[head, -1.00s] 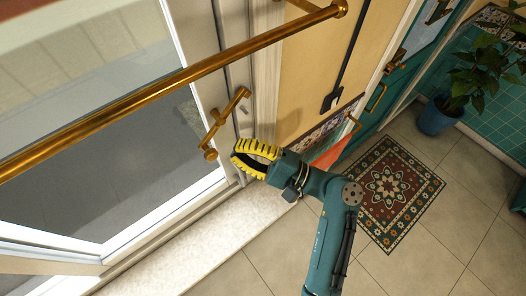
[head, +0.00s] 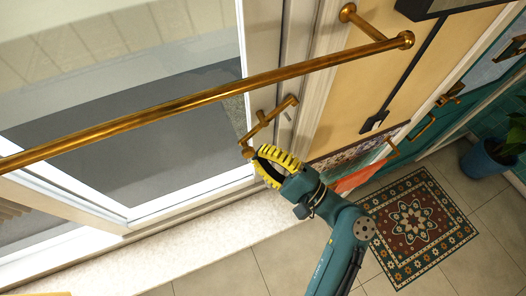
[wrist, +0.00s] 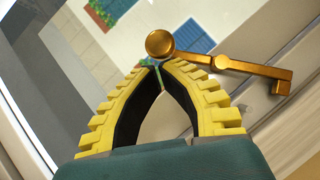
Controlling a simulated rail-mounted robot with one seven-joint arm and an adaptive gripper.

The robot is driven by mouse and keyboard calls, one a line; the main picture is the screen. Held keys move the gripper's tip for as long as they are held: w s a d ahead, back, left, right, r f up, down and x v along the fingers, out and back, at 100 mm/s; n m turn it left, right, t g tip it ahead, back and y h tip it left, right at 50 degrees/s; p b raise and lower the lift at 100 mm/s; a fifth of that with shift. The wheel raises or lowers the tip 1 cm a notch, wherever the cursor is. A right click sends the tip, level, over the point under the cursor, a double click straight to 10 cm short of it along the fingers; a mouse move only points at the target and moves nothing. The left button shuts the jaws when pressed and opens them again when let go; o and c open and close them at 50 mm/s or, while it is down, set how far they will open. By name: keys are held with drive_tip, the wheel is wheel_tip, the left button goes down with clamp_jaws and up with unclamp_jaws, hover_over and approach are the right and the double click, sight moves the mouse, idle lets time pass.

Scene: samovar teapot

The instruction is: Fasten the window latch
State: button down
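The brass window latch (head: 268,122) is mounted on the pale window frame (head: 262,60), its arm slanting down-left to a round knob (head: 248,152). In the wrist view the knob (wrist: 160,43) sits just beyond my fingertips, and the latch arm (wrist: 235,68) runs right to a bent end. My gripper (head: 257,153), with yellow ribbed fingers, is beside the knob. In the wrist view my gripper (wrist: 160,66) has its tips drawn together, with a hollow between the bowed fingers and nothing in it. I cannot tell whether the tips touch the knob.
A brass rail (head: 200,97) crosses in front of the window in the head view, above my gripper. A pale sill (head: 215,262) runs below the window. A patterned rug (head: 415,225) lies on the tiled floor at right, near a potted plant (head: 487,158).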

drive_tip(key=shift+s+a+r+m+t+p, duration=0.15)
drive_tip(key=shift+a+m+t+p, duration=0.15)
drive_tip(key=shift+m, duration=0.25)
drive_tip(key=shift+s+a+r+m+t+p, duration=0.1)
drive_tip(key=shift+a+r+m+t+p, duration=0.1)
drive_tip(key=shift+m+t+p, duration=0.25)
drive_tip(key=shift+s+a+r+m+t+p, duration=0.2)
drive_tip(key=shift+m+t, duration=0.25)
drive_tip(key=shift+m, duration=0.3)
drive_tip(key=shift+a+r+m+t+p, duration=0.1)
drive_tip(key=shift+a+m+t+p, duration=0.25)
drive_tip(key=shift+m, duration=0.4)
drive_tip(key=shift+s+a+r+m+t+h+p, duration=0.1)
drive_tip(key=shift+a+r+m+t+h+p, duration=0.2)
drive_tip(key=shift+m+t, duration=0.5)
drive_tip(key=shift+s+r+m+t+h+p, duration=0.15)
drive_tip(key=shift+m+t+h, duration=0.25)
drive_tip(key=shift+m, duration=0.65)
drive_tip(key=shift+w+a+r+m+t+h+p, duration=0.1)
drive_tip(key=shift+a+r+m+t+h+p, duration=0.15)
drive_tip(key=shift+m+t, duration=0.55)
drive_tip(key=shift+d+f, duration=0.1)
wheel_tip(320, 180, down, 4)
drive_tip(key=d+b, duration=0.2)
drive_tip(key=b, duration=0.5)
approach(248, 156)
drive_tip(key=d+f, duration=0.2)
drive_tip(key=f, duration=0.1)
